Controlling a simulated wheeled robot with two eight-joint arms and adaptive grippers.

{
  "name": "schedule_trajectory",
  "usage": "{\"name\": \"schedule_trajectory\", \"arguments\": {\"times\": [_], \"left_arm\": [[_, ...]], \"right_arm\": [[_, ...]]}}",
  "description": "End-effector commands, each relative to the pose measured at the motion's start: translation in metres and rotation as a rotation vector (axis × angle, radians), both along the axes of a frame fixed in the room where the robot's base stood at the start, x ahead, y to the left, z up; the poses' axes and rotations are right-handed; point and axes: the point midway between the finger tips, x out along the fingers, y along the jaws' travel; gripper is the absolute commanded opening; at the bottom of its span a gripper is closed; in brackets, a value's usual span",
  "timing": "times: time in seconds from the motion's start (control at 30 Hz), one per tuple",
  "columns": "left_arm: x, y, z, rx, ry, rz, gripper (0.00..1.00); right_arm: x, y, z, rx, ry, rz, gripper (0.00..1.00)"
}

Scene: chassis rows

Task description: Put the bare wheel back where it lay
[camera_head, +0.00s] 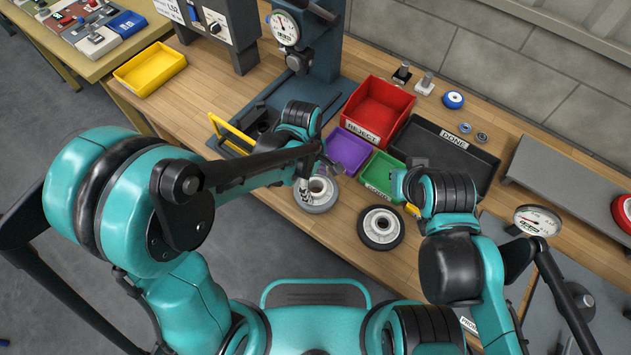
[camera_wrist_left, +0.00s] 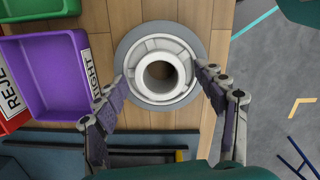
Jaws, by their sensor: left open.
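A grey wheel with a pale hub and an open centre hole (camera_head: 318,205) lies flat near the front edge of the wooden bench. It fills the middle of the left wrist view (camera_wrist_left: 134,55). My left gripper (camera_head: 308,180) is over it, and in the left wrist view its fingers (camera_wrist_left: 160,77) are spread, with their tips over either side of the wheel. I cannot tell whether they touch it. A second wheel with a dark tyre and pale hub (camera_head: 380,228) lies to the right. My right gripper (camera_head: 412,168) is hard to make out beside the green bin.
Red (camera_head: 376,108), purple (camera_head: 347,148) and green (camera_head: 382,174) bins and a black DONE tray (camera_head: 444,150) stand behind the wheels. A press with a gauge (camera_head: 284,28) stands at the back. A yellow tray (camera_head: 150,68) lies left.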

Motion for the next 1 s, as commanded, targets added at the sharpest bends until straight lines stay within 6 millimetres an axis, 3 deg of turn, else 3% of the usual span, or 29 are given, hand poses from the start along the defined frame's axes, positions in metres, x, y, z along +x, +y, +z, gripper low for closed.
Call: {"name": "schedule_trajectory", "arguments": {"times": [0.17,0.53,0.7,0.87,1.0], "left_arm": [[0.001,0.002,0.025,0.000,0.000,0.001,0.71],[0.005,0.011,0.103,0.000,0.000,0.001,0.71],[0.006,0.013,0.119,0.000,0.000,0.001,0.71],[0.006,0.013,0.122,0.000,0.000,0.000,0.71],[0.004,0.024,0.129,-0.007,-0.043,-0.052,0.71]], "right_arm": [[0.000,0.000,0.014,0.000,0.000,0.000,0.00],[0.000,0.000,0.047,0.000,0.000,0.000,0.00],[0.000,0.000,0.052,0.000,0.000,0.000,0.00],[0.000,0.000,0.053,0.000,0.000,0.000,0.00],[0.000,0.000,0.052,0.000,0.000,0.000,0.00]]}}
